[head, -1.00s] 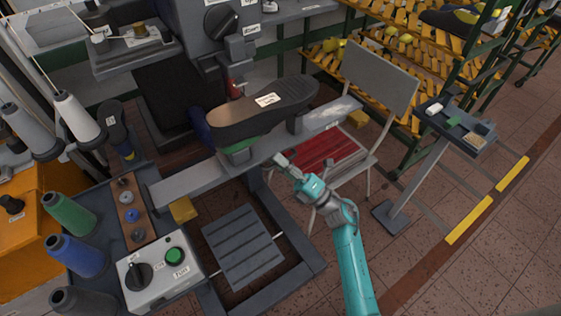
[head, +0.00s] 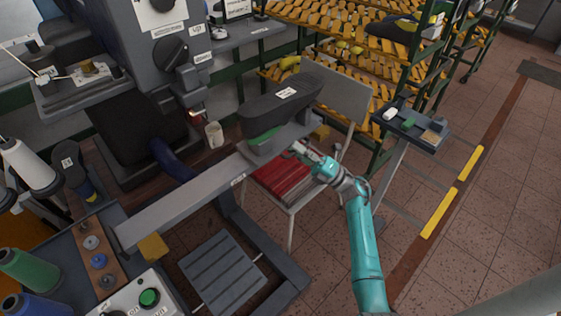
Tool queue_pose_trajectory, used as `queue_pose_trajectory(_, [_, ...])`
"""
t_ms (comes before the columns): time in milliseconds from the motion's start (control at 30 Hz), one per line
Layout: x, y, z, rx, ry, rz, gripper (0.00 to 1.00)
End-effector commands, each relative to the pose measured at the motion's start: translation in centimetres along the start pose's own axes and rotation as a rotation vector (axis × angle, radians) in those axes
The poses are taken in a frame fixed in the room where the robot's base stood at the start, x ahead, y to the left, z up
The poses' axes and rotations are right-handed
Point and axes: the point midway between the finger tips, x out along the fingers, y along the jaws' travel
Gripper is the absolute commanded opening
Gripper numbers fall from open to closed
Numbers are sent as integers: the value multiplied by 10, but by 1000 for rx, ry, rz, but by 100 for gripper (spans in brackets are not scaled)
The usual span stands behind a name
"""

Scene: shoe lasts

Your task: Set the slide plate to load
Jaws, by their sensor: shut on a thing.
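The slide plate (head: 265,150) sits near the right end of the long grey rail (head: 180,205). It carries a green block (head: 262,139) and a dark shoe last (head: 283,103) lying sole up with a white label. My gripper (head: 296,147) is at the right side of the plate, below the last, with its fingers shut at the plate's edge. The exact part it holds is too small to see. A small label (head: 238,180) shows on the rail left of the plate. Any label at the right end is hidden.
The grey machine (head: 170,50) is at upper left. A small stand (head: 416,125) is to the right, and racks with yellow slats (head: 345,65) are behind. Floor at right is clear.

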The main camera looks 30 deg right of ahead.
Motion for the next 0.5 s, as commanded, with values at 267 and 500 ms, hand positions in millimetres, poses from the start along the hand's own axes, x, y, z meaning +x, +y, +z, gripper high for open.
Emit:
queue_pose_trajectory(267, [-15, -1, 34, 1, -2, -2, 0])
queue_pose_trajectory(500, [-19, -1, 42, 2, -3, -2, 0])
